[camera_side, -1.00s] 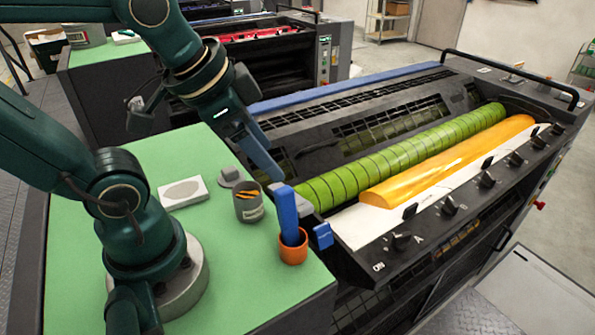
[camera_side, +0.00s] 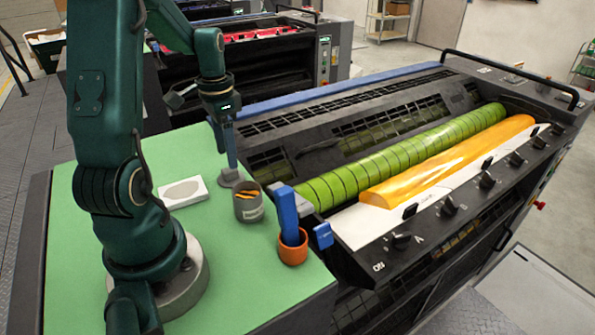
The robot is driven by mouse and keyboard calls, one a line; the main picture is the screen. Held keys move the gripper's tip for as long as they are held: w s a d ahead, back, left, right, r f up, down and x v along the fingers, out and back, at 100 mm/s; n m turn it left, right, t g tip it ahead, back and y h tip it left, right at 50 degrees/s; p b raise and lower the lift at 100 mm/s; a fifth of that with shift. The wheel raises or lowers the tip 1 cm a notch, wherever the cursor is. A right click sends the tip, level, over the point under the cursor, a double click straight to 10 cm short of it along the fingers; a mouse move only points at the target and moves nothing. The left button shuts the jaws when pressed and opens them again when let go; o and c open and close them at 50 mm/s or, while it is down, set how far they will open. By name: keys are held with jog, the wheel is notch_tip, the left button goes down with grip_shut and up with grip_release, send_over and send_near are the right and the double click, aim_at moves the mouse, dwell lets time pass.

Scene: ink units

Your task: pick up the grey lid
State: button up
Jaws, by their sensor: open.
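The small grey lid (camera_side: 231,180) lies on the green tabletop, just behind and left of a grey tin (camera_side: 248,207). My gripper (camera_side: 231,167) is open and points straight down, with its fingertips right at the top of the lid. One finger largely covers the other in this view, so the gap between them is hard to see. I cannot tell whether the fingers touch the lid or stand around its knob.
The tin has orange pieces inside. A white square block (camera_side: 183,193) with a grey disc is left of the lid. An orange cup (camera_side: 293,248) holds an upright blue tool (camera_side: 288,212). The press with its green roller (camera_side: 400,158) stands to the right.

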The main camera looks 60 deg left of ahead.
aim_at(230, 174)
jog(key=shift+f, duration=2.3)
grip_shut()
